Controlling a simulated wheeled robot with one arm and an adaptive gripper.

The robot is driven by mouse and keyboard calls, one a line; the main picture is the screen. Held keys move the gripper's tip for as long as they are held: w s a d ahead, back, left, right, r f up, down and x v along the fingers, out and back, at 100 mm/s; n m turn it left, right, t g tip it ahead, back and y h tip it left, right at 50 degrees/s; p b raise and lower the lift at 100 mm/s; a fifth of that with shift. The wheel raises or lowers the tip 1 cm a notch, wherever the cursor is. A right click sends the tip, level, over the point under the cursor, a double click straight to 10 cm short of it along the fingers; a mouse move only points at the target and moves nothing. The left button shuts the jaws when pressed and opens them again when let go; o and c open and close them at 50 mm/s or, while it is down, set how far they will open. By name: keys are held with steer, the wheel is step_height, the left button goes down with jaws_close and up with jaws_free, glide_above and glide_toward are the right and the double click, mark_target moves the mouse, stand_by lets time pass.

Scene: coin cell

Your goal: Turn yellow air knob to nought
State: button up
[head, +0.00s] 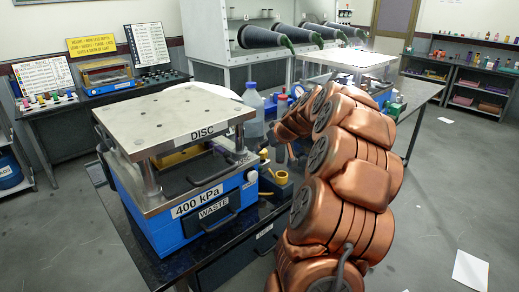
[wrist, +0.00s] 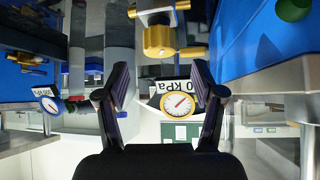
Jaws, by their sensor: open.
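The yellow air knob (wrist: 159,41) shows in the wrist view at top centre, on a brass fitting, with a short yellow arm pointing right. A yellow-rimmed gauge (wrist: 178,104) with a red needle shows below it, beside an upside-down kPa label. My gripper (wrist: 161,76) is open, its two dark fingers apart on either side of the picture's middle, with nothing held between them. The knob lies above the fingertips in the picture and looks apart from them. In the head view, small yellow parts (head: 282,177) show beside the blue press; my copper arm hides part of that area.
The blue press (head: 165,222) with its steel DISC plate (head: 174,118) and WASTE drawer stands on the dark bench, left of my arm. A blue-capped bottle (head: 252,108) stands behind. A second steel-topped unit (head: 345,60) is farther back. Open floor lies at right.

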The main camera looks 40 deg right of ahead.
mark_target(262, 154)
steer(key=shift+p+x, duration=0.7)
steer(key=shift+x, duration=2)
steer(key=shift+c, duration=0.2)
steer(key=c, duration=1.1)
steer(key=shift+d+f+b, duration=0.1)
steer(key=shift+b, duration=0.25)
steer(key=shift+w+b, duration=0.1)
steer(key=shift+b, duration=0.4)
steer(key=n+y+b, duration=0.1)
steer(key=b, duration=0.2)
steer(key=shift+n+b, duration=0.3)
steer(key=shift+b, duration=0.1)
steer(key=n+y+b, duration=0.1)
steer(key=b, duration=0.3)
steer(key=shift+n+y, duration=0.3)
steer(key=shift+n, duration=0.1)
steer(key=shift+n+y+b, duration=0.5)
steer(key=shift+n+b, duration=0.1)
steer(key=shift+b, duration=0.45)
